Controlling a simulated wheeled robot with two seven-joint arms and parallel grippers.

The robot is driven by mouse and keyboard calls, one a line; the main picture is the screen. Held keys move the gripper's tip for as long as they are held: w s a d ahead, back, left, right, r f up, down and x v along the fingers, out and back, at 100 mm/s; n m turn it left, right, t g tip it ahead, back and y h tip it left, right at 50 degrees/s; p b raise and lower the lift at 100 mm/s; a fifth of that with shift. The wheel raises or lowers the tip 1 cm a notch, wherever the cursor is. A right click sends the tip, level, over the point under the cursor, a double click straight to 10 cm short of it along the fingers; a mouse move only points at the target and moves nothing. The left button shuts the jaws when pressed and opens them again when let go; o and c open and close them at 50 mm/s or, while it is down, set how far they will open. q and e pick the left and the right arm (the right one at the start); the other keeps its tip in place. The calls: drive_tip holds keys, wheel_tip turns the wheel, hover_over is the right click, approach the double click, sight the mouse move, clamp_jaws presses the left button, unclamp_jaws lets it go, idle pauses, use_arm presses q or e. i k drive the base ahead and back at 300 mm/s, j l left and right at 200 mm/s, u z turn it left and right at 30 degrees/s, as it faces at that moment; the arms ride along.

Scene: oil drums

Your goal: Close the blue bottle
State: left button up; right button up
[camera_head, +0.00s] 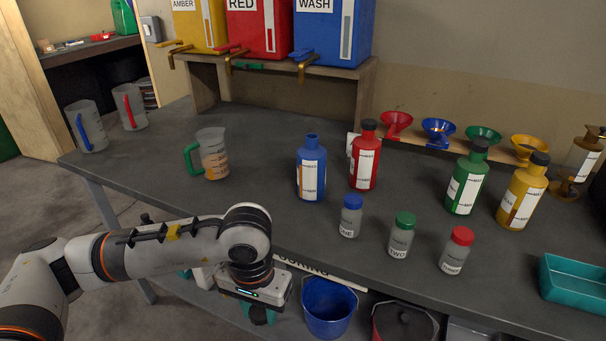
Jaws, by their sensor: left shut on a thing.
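The blue bottle (311,172) stands upright on the grey bench, left of the red bottle (365,160). Its blue neck shows no black cap, unlike the red, green and yellow bottles. My left gripper (262,314) points down in front of the bench's front edge, below and left of the blue bottle and well apart from it. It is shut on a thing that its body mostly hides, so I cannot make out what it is. My right gripper is not in view.
Three small capped jars, blue (350,217), green (401,236) and red (456,251), stand in front of the bottles. A green-handled jug (213,156) stands to the left. A teal tray (573,284) is at the right. The bench between jug and blue bottle is clear.

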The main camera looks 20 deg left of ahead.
sight(312, 157)
drive_tip(key=j+z, duration=0.1)
drive_tip(key=j, duration=0.55)
drive_tip(key=k+j+z, duration=0.1)
drive_tip(key=j, duration=0.5)
